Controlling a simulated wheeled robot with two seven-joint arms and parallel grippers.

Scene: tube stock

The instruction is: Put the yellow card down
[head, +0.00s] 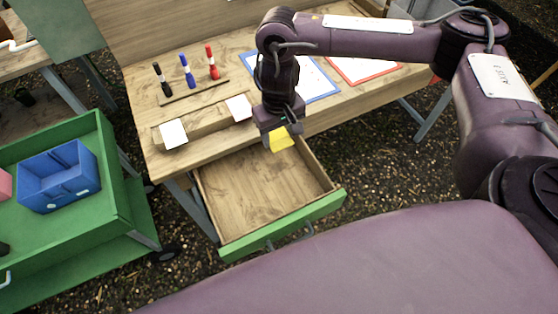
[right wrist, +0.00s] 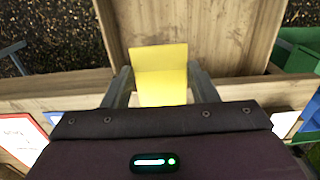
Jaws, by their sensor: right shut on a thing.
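The yellow card (head: 280,139) is held in my right gripper (head: 284,130), which is shut on it. It hangs above the back part of the open drawer (head: 252,204), near the table's front edge. In the right wrist view the yellow card (right wrist: 160,68) sits between the two fingers of the gripper (right wrist: 160,82), with the wooden drawer floor (right wrist: 215,30) beyond it. The drawer looks empty and has a green front (head: 285,226). My left gripper is not in view.
On the wooden table (head: 240,75) stand black, blue and red markers (head: 186,70). A wooden holder (head: 205,122) bears two white cards (head: 173,133). Blue-edged and red-edged boards (head: 365,69) lie at the right. A green cart (head: 110,185) with a blue bin (head: 58,178) stands left.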

